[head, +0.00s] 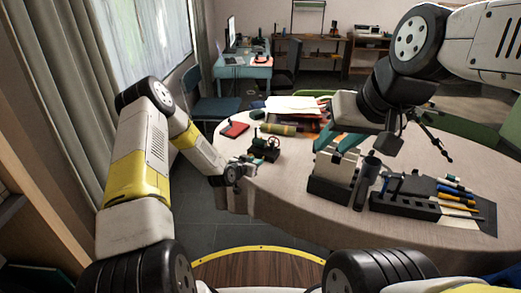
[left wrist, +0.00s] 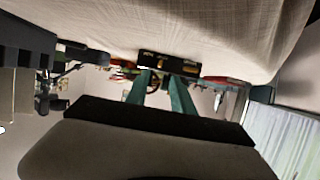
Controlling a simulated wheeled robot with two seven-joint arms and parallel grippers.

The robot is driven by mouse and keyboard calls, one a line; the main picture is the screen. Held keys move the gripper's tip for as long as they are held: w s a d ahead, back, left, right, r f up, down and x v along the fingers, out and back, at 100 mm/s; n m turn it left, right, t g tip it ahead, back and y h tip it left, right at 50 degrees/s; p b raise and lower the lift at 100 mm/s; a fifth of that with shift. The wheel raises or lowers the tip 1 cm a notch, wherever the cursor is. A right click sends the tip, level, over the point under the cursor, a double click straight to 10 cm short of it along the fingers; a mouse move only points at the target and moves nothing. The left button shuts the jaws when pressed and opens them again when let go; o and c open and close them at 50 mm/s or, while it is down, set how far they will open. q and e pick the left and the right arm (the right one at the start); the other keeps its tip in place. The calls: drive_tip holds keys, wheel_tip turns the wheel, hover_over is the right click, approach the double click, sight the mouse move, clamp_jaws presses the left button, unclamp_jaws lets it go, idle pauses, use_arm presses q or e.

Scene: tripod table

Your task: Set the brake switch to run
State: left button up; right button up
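A small dark machine with green parts (head: 264,147) stands on the round table near its left edge. In the left wrist view, a black base with brass-coloured parts (left wrist: 168,65) shows just beyond the fingertips, probably the same machine. No brake switch can be made out at this size. My left gripper (head: 240,172) is at the table's left edge, in front of the machine and apart from it. In its wrist view, the two teal fingers (left wrist: 160,84) are spread with nothing between them. My right gripper (head: 338,141) has its teal fingers apart, above and behind a white block.
The white block (head: 334,164) stands in a black holder on the table (head: 285,200). A black organizer (head: 404,206) with pens lies to the right.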

sight(263, 158)
use_arm(q)
drive_tip(key=x, duration=0.6)
clamp_jaws()
idle(1.3)
